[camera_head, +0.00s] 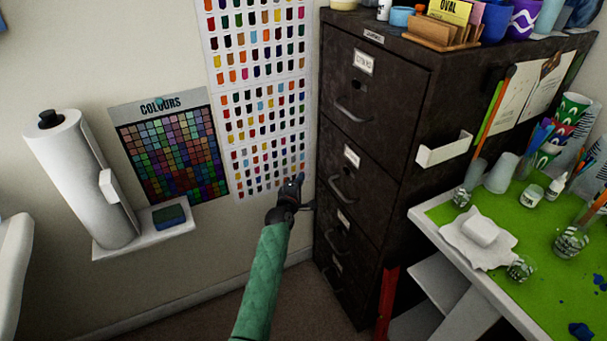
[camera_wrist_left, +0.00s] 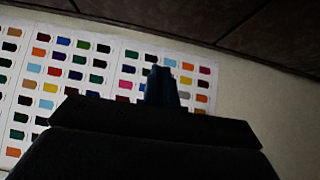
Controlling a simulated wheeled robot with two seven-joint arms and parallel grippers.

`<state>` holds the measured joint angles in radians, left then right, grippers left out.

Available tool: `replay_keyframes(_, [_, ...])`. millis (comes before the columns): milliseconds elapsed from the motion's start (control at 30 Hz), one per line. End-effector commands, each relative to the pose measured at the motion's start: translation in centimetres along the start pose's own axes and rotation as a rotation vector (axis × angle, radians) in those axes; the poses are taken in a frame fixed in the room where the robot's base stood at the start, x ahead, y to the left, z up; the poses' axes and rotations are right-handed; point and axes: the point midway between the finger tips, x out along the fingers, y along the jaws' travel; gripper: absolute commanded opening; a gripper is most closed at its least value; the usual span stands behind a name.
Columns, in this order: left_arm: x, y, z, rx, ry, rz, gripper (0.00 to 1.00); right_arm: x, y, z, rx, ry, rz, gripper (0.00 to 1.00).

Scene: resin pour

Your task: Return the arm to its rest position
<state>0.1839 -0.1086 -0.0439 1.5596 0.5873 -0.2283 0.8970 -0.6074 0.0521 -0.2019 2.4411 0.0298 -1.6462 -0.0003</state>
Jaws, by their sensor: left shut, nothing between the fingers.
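My left arm, in a green sleeve, reaches up from the bottom middle of the head view. Its gripper (camera_head: 291,187) is shut and empty, in front of the wall colour chart and just left of the filing cabinet. In the left wrist view the shut fingers (camera_wrist_left: 162,86) stand dark against the rows of colour swatches. My right gripper is not in view.
A dark filing cabinet (camera_head: 385,130) stands close to the right of the gripper. A green-topped table (camera_head: 440,213) with jars and brushes is at right. A shelf (camera_head: 115,247) with a paper roll (camera_head: 75,180) and sponge (camera_head: 169,215) is on the left wall.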

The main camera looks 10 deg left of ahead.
Motion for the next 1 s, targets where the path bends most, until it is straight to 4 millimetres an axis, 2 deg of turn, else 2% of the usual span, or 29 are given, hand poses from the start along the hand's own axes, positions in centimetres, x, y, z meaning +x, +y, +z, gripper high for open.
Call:
replay_keyframes(300, [-0.3,-0.1,0.0,0.046,-0.003,-0.004,0.0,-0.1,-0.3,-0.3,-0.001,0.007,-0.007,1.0])
replay_keyframes(533, [-0.7,-2.9,2.1,0.265,-0.137,-0.147,0.0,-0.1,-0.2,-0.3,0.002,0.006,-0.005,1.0])
replay_keyframes(600, [-1.1,-3.1,2.8,0.354,-0.193,-0.192,0.0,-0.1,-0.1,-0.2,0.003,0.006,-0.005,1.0])
replay_keyframes(733, [-2.4,-2.0,3.9,0.543,-0.308,-0.262,0.0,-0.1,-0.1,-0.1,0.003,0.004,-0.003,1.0])
replay_keyframes(867, [-4.5,0.5,4.7,0.753,-0.422,-0.323,0.0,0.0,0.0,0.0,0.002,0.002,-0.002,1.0])
replay_keyframes(967, [-6.9,2.4,4.8,0.91,-0.502,-0.372,0.0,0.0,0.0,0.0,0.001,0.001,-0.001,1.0])
replay_keyframes(1000, [-8.3,2.8,4.8,0.969,-0.534,-0.396,0.0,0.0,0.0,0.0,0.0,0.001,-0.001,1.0])
